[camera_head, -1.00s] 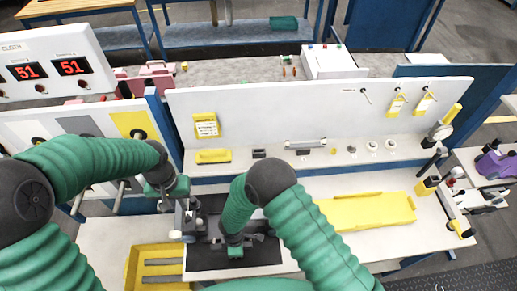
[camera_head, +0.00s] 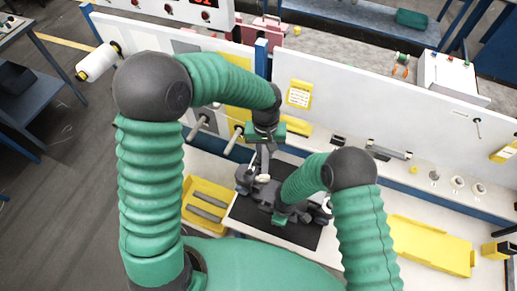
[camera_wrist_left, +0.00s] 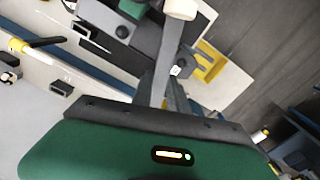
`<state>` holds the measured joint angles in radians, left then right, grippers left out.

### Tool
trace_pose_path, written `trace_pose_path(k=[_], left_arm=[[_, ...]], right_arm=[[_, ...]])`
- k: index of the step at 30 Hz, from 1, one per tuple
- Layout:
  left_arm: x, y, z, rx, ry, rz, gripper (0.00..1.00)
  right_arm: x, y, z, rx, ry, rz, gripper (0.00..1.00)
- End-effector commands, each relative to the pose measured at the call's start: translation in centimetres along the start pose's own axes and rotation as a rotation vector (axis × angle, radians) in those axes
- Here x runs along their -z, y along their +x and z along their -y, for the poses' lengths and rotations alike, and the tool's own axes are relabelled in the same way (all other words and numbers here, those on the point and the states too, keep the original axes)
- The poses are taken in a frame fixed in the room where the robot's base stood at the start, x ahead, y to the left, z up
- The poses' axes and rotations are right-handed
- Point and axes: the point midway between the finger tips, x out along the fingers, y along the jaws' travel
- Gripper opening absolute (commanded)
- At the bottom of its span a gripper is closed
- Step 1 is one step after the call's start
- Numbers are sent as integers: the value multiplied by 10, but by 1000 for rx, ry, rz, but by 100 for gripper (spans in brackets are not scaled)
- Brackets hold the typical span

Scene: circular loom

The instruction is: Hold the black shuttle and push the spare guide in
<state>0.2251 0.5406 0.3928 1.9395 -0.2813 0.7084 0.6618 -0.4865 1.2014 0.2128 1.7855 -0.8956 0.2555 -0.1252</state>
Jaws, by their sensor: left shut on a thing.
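A dark shuttle-like assembly (camera_head: 245,178) lies across the black mat (camera_head: 302,236), largely hidden by my arms. My left gripper (camera_head: 264,172) reaches down from the left and is shut on its left end; the fingers are small and partly covered. I cannot tell which small part is the spare guide.
A yellow tray (camera_head: 190,222) with grey bars stands left of the mat. A larger yellow tray (camera_head: 432,262) lies to the right. A white upright panel (camera_head: 350,88) runs behind the bench, with small fittings along its foot. Pegs stick out behind my left gripper.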

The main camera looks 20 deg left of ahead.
Motion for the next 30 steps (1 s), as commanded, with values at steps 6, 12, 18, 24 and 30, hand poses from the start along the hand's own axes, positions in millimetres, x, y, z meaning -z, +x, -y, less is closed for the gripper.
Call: trace_pose_path(k=[6, 12, 18, 24, 30], left_arm=[[11, 19, -99, -16, -537, 14, 0], [0, 38, -176, -12, -1000, 20, 0], [-9, 46, -209, -10, -1220, 19, 0], [-10, 55, -210, -8, -1242, 19, 0], [-10, 73, -210, -8, -1241, 21, 0]], right_arm=[[0, 0, 1, 1, -5, 1, 0], [0, 0, 1, 0, -5, 0, 0], [0, 0, 0, -1, -5, 1, 0], [0, 0, 0, -1, -3, 1, 0], [0, 0, 0, -1, -2, 1, 0]])
